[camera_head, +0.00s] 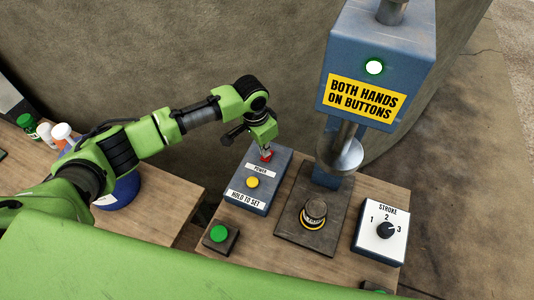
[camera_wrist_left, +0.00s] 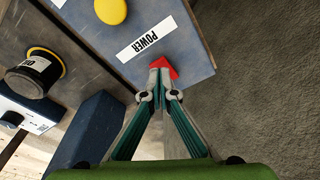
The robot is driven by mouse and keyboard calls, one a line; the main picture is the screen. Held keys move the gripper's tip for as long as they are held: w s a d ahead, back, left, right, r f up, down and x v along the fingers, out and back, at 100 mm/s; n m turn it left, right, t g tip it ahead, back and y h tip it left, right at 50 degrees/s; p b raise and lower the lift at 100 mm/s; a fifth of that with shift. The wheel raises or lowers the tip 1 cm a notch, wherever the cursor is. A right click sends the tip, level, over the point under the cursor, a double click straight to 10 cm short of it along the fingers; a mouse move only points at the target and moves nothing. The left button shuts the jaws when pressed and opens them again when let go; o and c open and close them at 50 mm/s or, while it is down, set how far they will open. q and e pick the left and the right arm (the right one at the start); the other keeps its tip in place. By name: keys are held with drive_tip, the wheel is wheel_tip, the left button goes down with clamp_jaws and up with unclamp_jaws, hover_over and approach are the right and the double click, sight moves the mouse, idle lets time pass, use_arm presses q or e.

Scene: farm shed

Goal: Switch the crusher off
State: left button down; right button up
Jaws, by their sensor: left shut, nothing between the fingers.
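The crusher (camera_head: 378,62) is a blue press with a lit green lamp (camera_head: 374,67) on its front. A blue control box (camera_head: 262,180) at its left carries a red power switch (camera_head: 266,154) above a POWER label and a yellow button (camera_head: 252,182) above a HOLD TO SET label. My left gripper (camera_head: 265,148) is shut and empty, its tips at the red switch. In the left wrist view the closed fingertips (camera_wrist_left: 160,66) overlap the edge of the red switch (camera_wrist_left: 167,66) and partly hide it. I cannot tell whether they touch. My right gripper is not in view.
A can (camera_head: 315,209) stands on the plate under the press ram. A green button (camera_head: 218,233) is at the front left, and a white STROKE dial (camera_head: 384,231) at the right. Bottles (camera_head: 61,132) and a blue container (camera_head: 122,190) stand on the left table.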

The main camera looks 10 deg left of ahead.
use_arm(q)
drive_tip(key=shift+f+b, duration=0.45)
drive_tip(key=shift+f, duration=0.6)
idle(0.4)
wheel_tip(320, 180, up, 7)
drive_tip(key=p, duration=0.7)
drive_tip(key=shift+r+p, duration=0.1)
drive_tip(key=shift+p, duration=0.3)
idle(0.4)
